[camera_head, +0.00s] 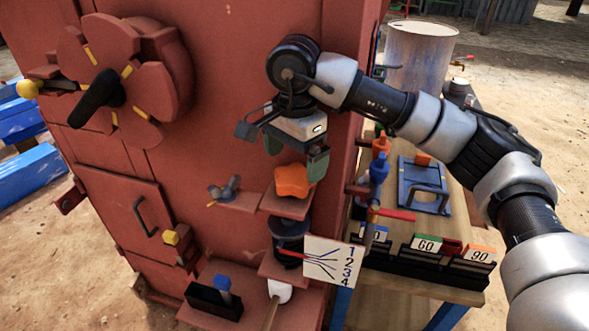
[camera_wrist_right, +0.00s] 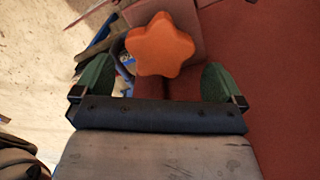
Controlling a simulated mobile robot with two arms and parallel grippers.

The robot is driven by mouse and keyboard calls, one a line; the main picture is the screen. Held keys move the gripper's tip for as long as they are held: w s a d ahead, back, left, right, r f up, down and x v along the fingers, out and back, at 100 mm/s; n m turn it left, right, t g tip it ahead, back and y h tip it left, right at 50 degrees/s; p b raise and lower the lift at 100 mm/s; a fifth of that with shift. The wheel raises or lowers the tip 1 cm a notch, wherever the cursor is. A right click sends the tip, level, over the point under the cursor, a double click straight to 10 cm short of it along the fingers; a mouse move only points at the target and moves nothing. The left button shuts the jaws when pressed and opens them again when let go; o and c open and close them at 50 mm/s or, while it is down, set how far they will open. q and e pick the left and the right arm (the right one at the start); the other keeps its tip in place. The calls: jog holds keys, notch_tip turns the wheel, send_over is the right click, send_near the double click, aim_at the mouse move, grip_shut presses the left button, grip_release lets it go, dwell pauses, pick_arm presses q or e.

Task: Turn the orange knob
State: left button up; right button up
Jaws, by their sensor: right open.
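The orange knob (camera_head: 292,181) is star-shaped and sits on a small red shelf (camera_head: 287,205) on the front of the red machine. My right gripper (camera_head: 296,156) is above the knob in the head view, with its green fingertips apart. In the right wrist view the knob (camera_wrist_right: 160,45) lies ahead of the open fingers (camera_wrist_right: 158,82), roughly centred between them. The gap between the fingers looks empty, and I see no contact with the knob. My left gripper does not show.
A wing nut (camera_head: 230,190) stands left of the knob. Below are a black cylinder (camera_head: 288,236) and a numbered white card (camera_head: 333,262). A wooden table (camera_head: 455,230) with coloured parts stands right. A red hand wheel (camera_head: 120,80) is upper left.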

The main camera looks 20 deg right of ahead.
aim_at(294, 174)
notch_tip(294, 174, up, 7)
jog(key=shift+r, duration=0.2)
dwell(0.5)
